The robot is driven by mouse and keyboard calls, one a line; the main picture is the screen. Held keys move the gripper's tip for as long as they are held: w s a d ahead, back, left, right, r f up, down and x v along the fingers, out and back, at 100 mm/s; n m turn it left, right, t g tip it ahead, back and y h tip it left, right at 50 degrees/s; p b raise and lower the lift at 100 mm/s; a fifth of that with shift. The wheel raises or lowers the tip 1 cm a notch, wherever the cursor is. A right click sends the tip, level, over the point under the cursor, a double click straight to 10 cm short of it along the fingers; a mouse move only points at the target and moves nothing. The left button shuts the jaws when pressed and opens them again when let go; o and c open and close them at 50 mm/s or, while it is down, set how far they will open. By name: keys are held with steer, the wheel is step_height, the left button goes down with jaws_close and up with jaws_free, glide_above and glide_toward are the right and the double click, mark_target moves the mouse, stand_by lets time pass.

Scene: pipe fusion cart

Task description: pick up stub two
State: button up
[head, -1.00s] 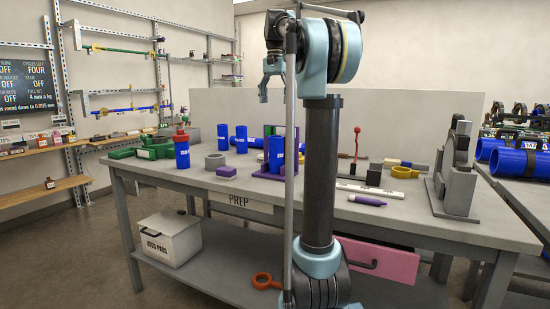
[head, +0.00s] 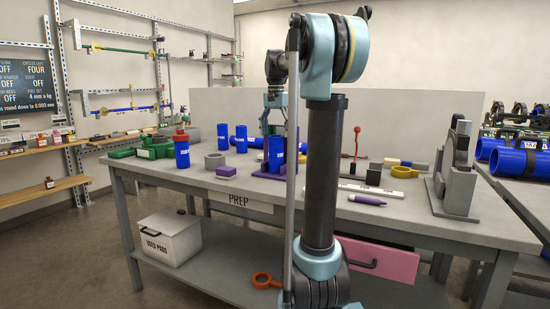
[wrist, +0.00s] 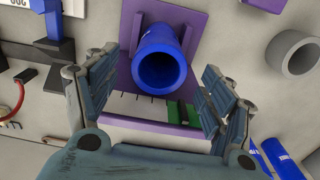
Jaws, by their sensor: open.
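Several blue stubs stand upright on the bench; their labels are too small to read, so I cannot tell which is stub two. One blue stub (head: 276,154) stands at the purple holder (head: 266,173). In the wrist view a blue stub (wrist: 161,68) points its open end at me, against the purple holder (wrist: 122,70). My gripper (head: 274,118) is open and empty, above the holder area. In the wrist view its fingers (wrist: 160,80) lie on either side of the stub, apart from it. My arm column hides part of the bench.
A blue stub with a red top (head: 182,152) stands at the left by a green clamp (head: 150,150). Other blue stubs (head: 241,139) stand behind. A grey ring (head: 215,160) and a purple block (head: 226,171) lie near the front edge. A grey fixture (head: 456,170) stands right.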

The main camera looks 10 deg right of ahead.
mark_target(276, 154)
steer(key=shift+f, duration=1.45)
steer(key=shift+r, duration=0.1)
jaws_close()
